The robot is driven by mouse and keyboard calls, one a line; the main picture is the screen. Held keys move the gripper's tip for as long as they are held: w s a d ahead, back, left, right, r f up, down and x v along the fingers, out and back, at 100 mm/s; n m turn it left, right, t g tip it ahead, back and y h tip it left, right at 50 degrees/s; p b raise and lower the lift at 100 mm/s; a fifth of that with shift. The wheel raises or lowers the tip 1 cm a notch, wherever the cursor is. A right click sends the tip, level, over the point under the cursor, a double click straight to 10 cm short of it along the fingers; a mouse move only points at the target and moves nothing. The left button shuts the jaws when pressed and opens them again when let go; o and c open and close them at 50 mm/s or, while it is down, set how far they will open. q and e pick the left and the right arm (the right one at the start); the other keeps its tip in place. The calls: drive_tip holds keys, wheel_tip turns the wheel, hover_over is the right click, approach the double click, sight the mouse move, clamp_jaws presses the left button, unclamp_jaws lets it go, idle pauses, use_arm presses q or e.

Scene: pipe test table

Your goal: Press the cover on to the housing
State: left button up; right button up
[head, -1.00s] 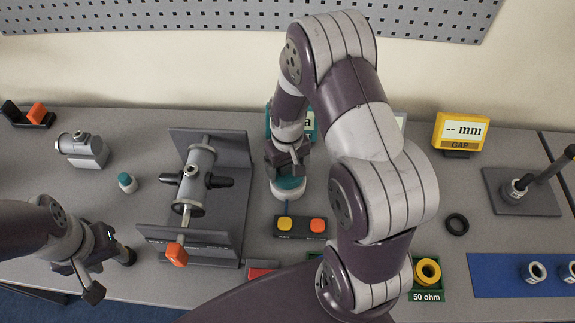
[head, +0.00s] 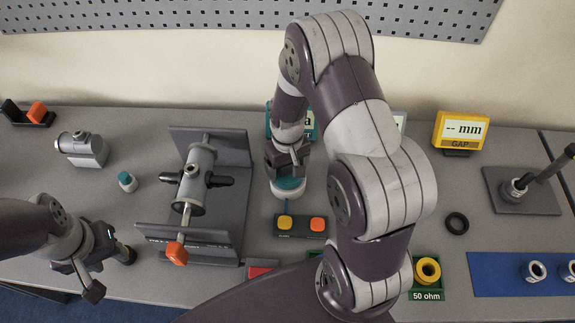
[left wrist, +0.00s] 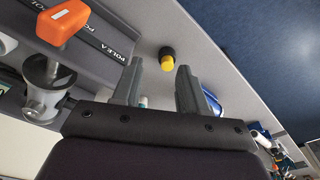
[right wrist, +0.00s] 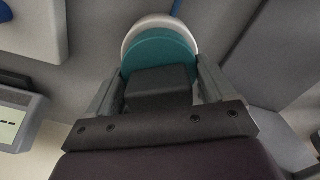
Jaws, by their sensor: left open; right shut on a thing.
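A teal round cover (right wrist: 160,52) with a dark grey block-shaped grip (right wrist: 160,88) lies over a white round housing (right wrist: 137,35). My right gripper (head: 287,165) is shut on the grip, pointing down, and the teal edge (head: 288,184) shows just above the white rim (head: 289,193) in the head view. The cover looks slightly offset from the white rim in the right wrist view; I cannot tell whether it is seated. The gripper hides much of both. My left gripper (head: 108,275) is open and empty at the front left; its fingers show in the left wrist view (left wrist: 161,85).
A grey pipe fixture (head: 240,200) with an orange handle (head: 176,253) stands left of my right gripper. A button box (head: 301,226) sits just in front of the housing. A yellow gap display (head: 461,130) stands at the back right. My right arm covers the middle.

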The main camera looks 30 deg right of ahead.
idle(0.8)
drive_tip(key=o, duration=0.9)
drive_tip(key=shift+r, duration=0.1)
wheel_tip(320, 180, up, 7)
drive_tip(key=p, duration=0.7)
